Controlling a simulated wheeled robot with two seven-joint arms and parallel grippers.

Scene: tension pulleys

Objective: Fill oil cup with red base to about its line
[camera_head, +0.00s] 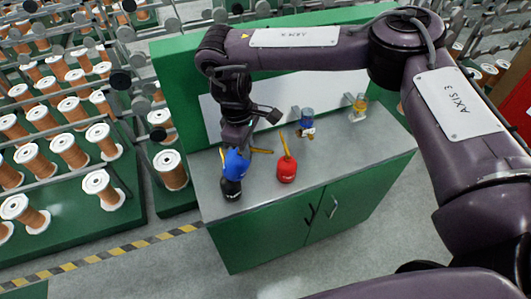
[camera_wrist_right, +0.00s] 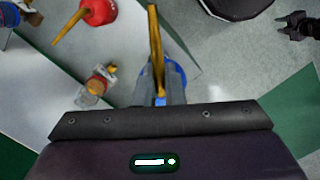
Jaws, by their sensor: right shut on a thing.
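My right gripper (camera_head: 236,150) is shut on a blue oil can (camera_head: 236,163) with a yellow spout, over the left end of the cabinet top. The wrist view shows the jaws (camera_wrist_right: 160,92) on this can, its blue body (camera_wrist_right: 175,78) partly hidden. Two small oil cups with brass fittings stand at the back: one looks blue (camera_head: 307,118), the other amber (camera_head: 358,103).
A red oil can (camera_head: 287,170) with a yellow spout stands right of the held can. The green cabinet's grey top (camera_head: 345,150) is clear at the right. Spool racks (camera_head: 65,150) stand left.

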